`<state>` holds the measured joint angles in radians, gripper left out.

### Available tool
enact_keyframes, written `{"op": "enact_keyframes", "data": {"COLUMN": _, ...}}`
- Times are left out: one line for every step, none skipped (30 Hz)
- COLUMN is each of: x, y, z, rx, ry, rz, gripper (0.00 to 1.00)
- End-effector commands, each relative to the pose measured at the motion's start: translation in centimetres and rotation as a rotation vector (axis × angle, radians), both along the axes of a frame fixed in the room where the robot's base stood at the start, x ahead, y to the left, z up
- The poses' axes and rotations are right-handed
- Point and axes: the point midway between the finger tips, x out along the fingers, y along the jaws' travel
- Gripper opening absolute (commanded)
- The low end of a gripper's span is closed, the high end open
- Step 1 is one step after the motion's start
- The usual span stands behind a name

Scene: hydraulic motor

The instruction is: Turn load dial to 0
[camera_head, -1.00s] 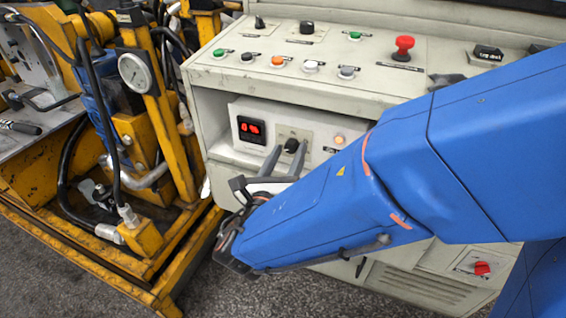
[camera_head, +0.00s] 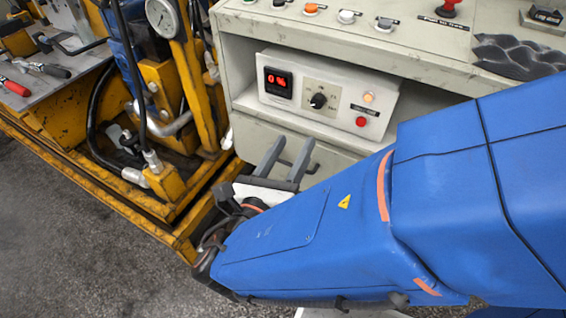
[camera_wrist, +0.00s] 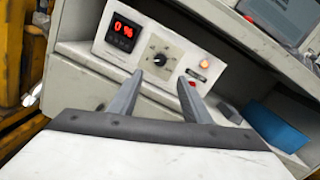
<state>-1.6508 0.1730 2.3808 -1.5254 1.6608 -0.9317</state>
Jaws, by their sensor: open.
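The load dial is a small black knob (camera_head: 318,100) on a pale square plate, set in a light control box (camera_head: 345,118) in the cabinet's recess. The red display (camera_head: 278,83) left of it reads "0 %". In the wrist view the knob (camera_wrist: 159,58) shows beyond the fingertips, and the display (camera_wrist: 124,32) also reads "0 %". My gripper (camera_head: 290,150) is open and empty, below and in front of the knob, apart from it. In the wrist view its two grey fingers (camera_wrist: 163,84) stand spread, with the knob above and slightly left of the gap.
A lit orange lamp (camera_head: 369,97) and a red button (camera_head: 361,121) sit right of the dial. The cabinet top (camera_head: 420,55) overhangs the recess. A yellow hydraulic rig (camera_head: 190,130) stands close on the left. A blue box (camera_wrist: 276,127) lies at right in the wrist view.

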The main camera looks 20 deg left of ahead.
Motion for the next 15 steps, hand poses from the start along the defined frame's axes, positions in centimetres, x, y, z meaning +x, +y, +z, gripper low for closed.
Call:
{"op": "enact_keyframes", "data": {"x": -0.8, "y": 0.1, "z": 0.0, "rx": 0.0, "ry": 0.0, "rz": 0.003, "gripper": 0.44}}
{"op": "enact_keyframes", "data": {"x": -1.2, "y": 0.1, "z": -0.1, "rx": 0.0, "ry": -0.001, "rz": 0.003, "gripper": 0.44}}
{"op": "enact_keyframes", "data": {"x": -1.7, "y": 0.1, "z": -0.1, "rx": -0.001, "ry": -0.001, "rz": 0.003, "gripper": 0.44}}
{"op": "enact_keyframes", "data": {"x": -2.1, "y": 0.1, "z": -0.1, "rx": -0.001, "ry": 0.0, "rz": 0.002, "gripper": 0.44}}
{"op": "enact_keyframes", "data": {"x": -2.4, "y": 0.1, "z": -0.1, "rx": -0.001, "ry": 0.0, "rz": 0.002, "gripper": 0.44}}
{"op": "enact_keyframes", "data": {"x": -2.9, "y": 0.1, "z": -0.2, "rx": -0.001, "ry": 0.0, "rz": 0.003, "gripper": 0.44}}
{"op": "enact_keyframes", "data": {"x": -3.1, "y": 0.1, "z": -0.2, "rx": -0.001, "ry": 0.0, "rz": 0.003, "gripper": 0.44}}
{"op": "enact_keyframes", "data": {"x": -3.4, "y": 0.1, "z": -0.2, "rx": -0.001, "ry": 0.0, "rz": 0.002, "gripper": 0.44}}
{"op": "enact_keyframes", "data": {"x": -3.6, "y": 0.1, "z": -0.2, "rx": -0.001, "ry": -0.001, "rz": 0.001, "gripper": 0.44}}
{"op": "enact_keyframes", "data": {"x": -3.8, "y": 0.1, "z": -0.2, "rx": -0.001, "ry": -0.001, "rz": 0.001, "gripper": 0.44}}
{"op": "enact_keyframes", "data": {"x": -4.0, "y": 0.1, "z": -0.2, "rx": -0.001, "ry": -0.001, "rz": 0.001, "gripper": 0.44}}
{"op": "enact_keyframes", "data": {"x": -4.2, "y": 0.1, "z": -0.2, "rx": -0.001, "ry": -0.001, "rz": 0.001, "gripper": 0.44}}
{"op": "enact_keyframes", "data": {"x": -4.3, "y": 0.1, "z": -0.2, "rx": -0.001, "ry": -0.001, "rz": 0.001, "gripper": 0.44}}
{"op": "enact_keyframes", "data": {"x": -4.3, "y": 0.1, "z": -0.2, "rx": -0.001, "ry": -0.001, "rz": 0.001, "gripper": 0.44}}
{"op": "enact_keyframes", "data": {"x": -4.4, "y": 0.0, "z": -0.2, "rx": -0.001, "ry": -0.001, "rz": 0.0, "gripper": 0.44}}
